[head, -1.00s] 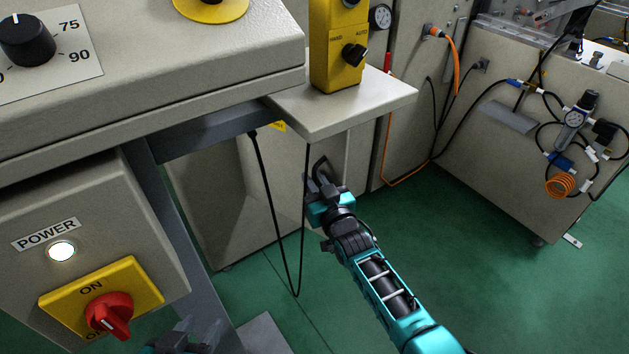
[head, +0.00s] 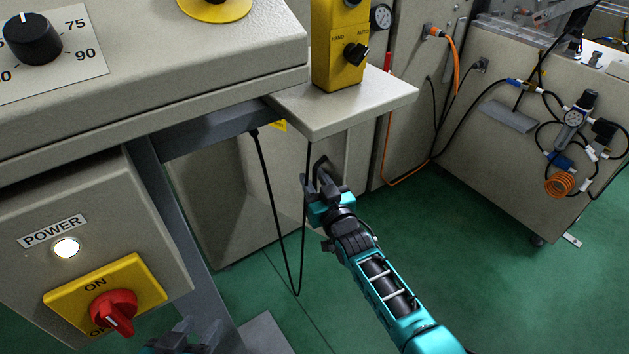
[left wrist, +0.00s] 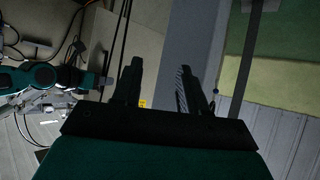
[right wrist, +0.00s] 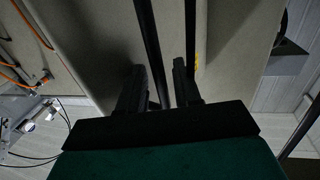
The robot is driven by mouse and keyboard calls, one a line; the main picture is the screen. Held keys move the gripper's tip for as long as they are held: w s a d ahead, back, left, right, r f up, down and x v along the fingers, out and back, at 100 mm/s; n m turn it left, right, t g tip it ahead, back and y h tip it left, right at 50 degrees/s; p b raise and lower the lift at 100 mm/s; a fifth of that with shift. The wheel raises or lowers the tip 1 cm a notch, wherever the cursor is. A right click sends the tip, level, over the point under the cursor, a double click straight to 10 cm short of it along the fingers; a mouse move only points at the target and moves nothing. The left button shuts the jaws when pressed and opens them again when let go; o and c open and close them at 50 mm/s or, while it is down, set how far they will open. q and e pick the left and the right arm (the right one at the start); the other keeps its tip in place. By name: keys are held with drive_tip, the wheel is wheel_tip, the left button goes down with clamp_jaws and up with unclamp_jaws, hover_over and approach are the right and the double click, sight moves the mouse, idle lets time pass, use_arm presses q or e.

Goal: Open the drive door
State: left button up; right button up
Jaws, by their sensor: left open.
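A beige cabinet panel (head: 215,195) stands under the small shelf in the head view; I cannot make out for sure which part is the drive door. My right gripper (head: 325,182) is at this cabinet's front, just below the shelf edge. A dark shape (head: 322,166) shows at its fingertips; I cannot tell handle from finger. In the right wrist view the right gripper (right wrist: 160,85) has its fingers apart, with a black cable (right wrist: 150,45) running across the gap before a beige panel. My left gripper (head: 187,338) is low at the bottom edge; the left wrist view shows it open and empty (left wrist: 162,88).
A black cable loop (head: 270,200) hangs beside my right gripper. The shelf (head: 345,105) carries a yellow switch box (head: 338,45). A power box (head: 85,240) with a red switch (head: 113,310) stands at left. Green floor (head: 480,255) is free at right.

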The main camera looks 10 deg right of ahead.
drive_tip(key=shift+s, duration=0.1)
drive_tip(key=shift+s, duration=0.25)
use_arm(q)
drive_tip(key=r+p, duration=0.2)
drive_tip(key=p, duration=0.1)
drive_tip(key=r+p, duration=0.1)
drive_tip(key=shift+s+a, duration=0.25)
drive_tip(key=shift+a, duration=0.15)
use_arm(e)
drive_tip(key=v, duration=1.2)
use_arm(q)
drive_tip(key=shift+d, duration=0.1)
use_arm(e)
drive_tip(key=shift+s, duration=0.15)
